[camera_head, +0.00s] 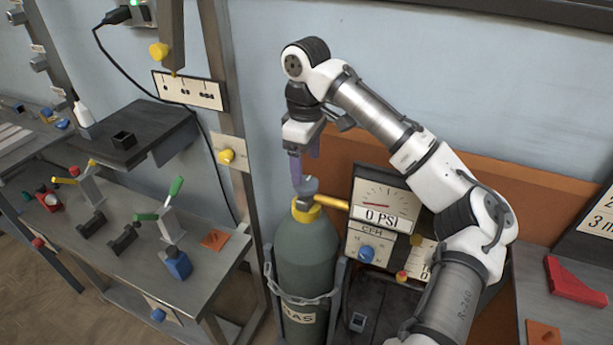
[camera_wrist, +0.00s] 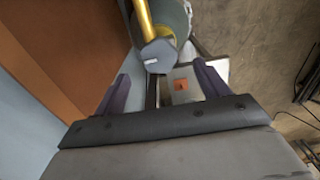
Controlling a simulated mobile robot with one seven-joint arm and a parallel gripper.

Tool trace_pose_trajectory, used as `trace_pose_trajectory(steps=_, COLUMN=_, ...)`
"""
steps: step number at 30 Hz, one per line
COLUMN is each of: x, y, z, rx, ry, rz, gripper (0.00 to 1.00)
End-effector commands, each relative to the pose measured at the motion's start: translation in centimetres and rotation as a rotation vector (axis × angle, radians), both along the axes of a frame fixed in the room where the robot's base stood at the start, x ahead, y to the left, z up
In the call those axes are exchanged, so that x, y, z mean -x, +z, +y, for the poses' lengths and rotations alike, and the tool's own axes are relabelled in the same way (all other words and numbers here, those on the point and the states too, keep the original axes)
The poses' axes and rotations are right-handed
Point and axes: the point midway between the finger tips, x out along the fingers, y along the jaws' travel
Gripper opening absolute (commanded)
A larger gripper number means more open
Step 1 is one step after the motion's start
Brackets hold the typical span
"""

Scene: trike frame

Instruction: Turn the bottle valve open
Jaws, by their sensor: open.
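The gas bottle (camera_head: 306,255) is a dark green cylinder standing upright behind a chain, with a yellow collar (camera_head: 306,209) at its neck. The bottle valve (camera_head: 309,186) is a blue-grey knob on top of it; it also shows in the wrist view (camera_wrist: 160,56), with a white mark on its face. My gripper (camera_head: 303,168) is just above the valve, with its purple fingers pointing down. In the wrist view my gripper (camera_wrist: 163,80) is open and empty, and the valve appears beyond the gap between the fingers. I cannot tell whether a finger touches it.
A yellow pipe (camera_head: 333,203) runs from the neck to the regulator panel (camera_head: 378,215) on the right, whose gauge reads 0 PSI. A grey post (camera_head: 236,130) stands left of the bottle. A workbench (camera_head: 110,230) with clamps is further left.

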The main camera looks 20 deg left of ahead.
Motion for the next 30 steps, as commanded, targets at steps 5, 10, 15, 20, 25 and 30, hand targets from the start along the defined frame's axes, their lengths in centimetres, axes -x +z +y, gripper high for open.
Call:
trace_pose_trajectory(steps=5, x=0.0, y=-3.0, z=-0.1, rx=0.002, ry=-0.002, rz=0.000, gripper=0.74)
trace_pose_trajectory(steps=10, x=0.0, y=-4.5, z=0.0, rx=0.001, ry=0.000, rz=-0.001, gripper=0.74)
trace_pose_trajectory(steps=15, x=0.0, y=-5.0, z=0.0, rx=0.000, ry=0.000, rz=-0.001, gripper=0.74)
trace_pose_trajectory(steps=20, x=0.0, y=-5.0, z=0.0, rx=0.000, ry=0.000, rz=-0.001, gripper=0.74)
trace_pose_trajectory(steps=25, x=0.0, y=-5.0, z=0.0, rx=0.000, ry=0.000, rz=-0.001, gripper=0.54)
trace_pose_trajectory(steps=30, x=0.0, y=-4.9, z=0.0, rx=0.001, ry=0.000, rz=-0.001, gripper=0.32)
